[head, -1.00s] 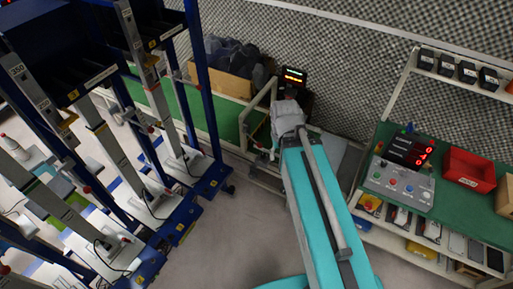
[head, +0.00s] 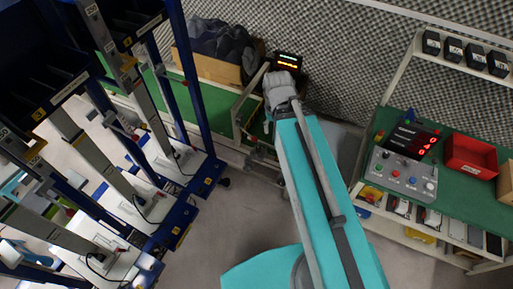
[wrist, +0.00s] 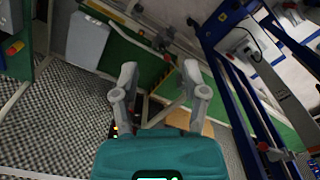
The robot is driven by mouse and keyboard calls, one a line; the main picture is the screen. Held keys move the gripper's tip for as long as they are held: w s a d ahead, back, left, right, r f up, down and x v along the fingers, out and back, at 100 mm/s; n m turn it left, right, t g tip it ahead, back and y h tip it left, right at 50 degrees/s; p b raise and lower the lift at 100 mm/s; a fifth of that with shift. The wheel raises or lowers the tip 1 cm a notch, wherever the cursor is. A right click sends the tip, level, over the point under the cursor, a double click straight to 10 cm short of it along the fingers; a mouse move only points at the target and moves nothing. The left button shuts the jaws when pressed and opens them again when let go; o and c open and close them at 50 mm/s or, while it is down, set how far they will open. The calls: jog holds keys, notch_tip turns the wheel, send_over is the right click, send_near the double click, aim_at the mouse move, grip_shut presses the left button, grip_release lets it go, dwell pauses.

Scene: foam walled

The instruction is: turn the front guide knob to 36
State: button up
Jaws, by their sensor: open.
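My gripper (wrist: 157,82) is open and empty in the wrist view, its two grey fingers spread over a green surface. I cannot tell a front guide knob for certain in either view. A display with lit digits (head: 287,62) stands just beyond the end of my arm. A grey control box (head: 402,176) with coloured buttons and knobs sits on the green bench at the right, well apart from my gripper, below a black display with red digits (head: 411,142).
Blue-framed racks (head: 190,90) with grey columns stand close on the left. A cardboard box (head: 213,68) of dark pieces is at the back. A red bin (head: 470,157) stands on the right bench (head: 440,190). Grey floor (head: 235,225) is clear between them.

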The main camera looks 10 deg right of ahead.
jog(key=o, duration=0.3)
jog(key=shift+o, duration=0.2)
jog(key=n+t+y+b, duration=0.7)
jog(key=n+y+b, duration=0.45)
jog(key=b, duration=4.75)
send_near(259, 148)
jog(key=v, duration=0.3)
jog(key=shift+w+d+n+b, duration=0.15)
jog(key=shift+d+n+b, duration=0.15)
jog(key=shift+b, duration=0.35)
jog(key=b+x, duration=0.5)
jog(key=x, duration=0.9)
